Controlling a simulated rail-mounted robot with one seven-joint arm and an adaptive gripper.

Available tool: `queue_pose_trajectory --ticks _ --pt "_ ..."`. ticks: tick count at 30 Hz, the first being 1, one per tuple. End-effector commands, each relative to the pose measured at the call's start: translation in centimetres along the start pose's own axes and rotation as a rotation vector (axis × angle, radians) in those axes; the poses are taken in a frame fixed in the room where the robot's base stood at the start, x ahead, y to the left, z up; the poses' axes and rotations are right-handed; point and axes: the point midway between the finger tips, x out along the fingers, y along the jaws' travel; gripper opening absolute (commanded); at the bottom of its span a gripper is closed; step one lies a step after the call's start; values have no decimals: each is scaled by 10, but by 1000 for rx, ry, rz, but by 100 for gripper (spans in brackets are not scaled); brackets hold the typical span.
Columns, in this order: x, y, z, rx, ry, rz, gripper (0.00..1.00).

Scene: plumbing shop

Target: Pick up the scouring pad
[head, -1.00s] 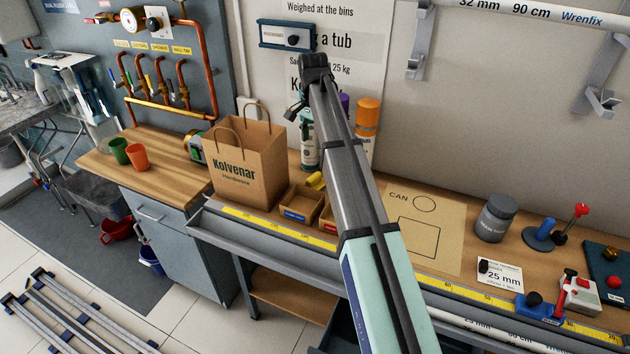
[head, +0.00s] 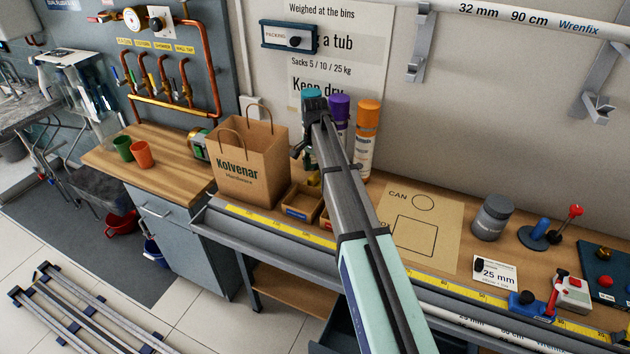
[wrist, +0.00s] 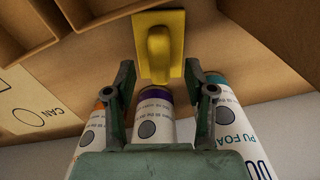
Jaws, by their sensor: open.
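A flat yellow piece with a raised yellow grip, which I take for the scouring pad (wrist: 160,47), lies on the wooden bench beside the small cardboard bins. In the head view only a small yellow bit (head: 314,179) shows beside my arm; the rest is hidden. My gripper (wrist: 159,76) is open and empty in the wrist view, its fingers apart with the pad beyond the gap between them. In the head view my gripper (head: 312,120) is above the bench, in front of the spray cans. I see no contact with the pad.
A teal can (wrist: 228,115), a purple-topped can (wrist: 153,112) and an orange-topped can (head: 366,135) stand close to my gripper. Cardboard bins (head: 298,205) and a Kolvenar paper bag (head: 250,165) are to the left. A marked brown sheet (head: 425,245) lies to the right.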

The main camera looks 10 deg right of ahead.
Motion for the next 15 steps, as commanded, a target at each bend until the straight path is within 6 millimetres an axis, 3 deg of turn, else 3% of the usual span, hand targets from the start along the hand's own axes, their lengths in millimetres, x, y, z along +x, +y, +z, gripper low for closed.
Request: queue_pose_trajectory --ticks 7,15 --pt "28 1 0 0 -1 2 54" --pt "33 0 0 0 0 0 54"
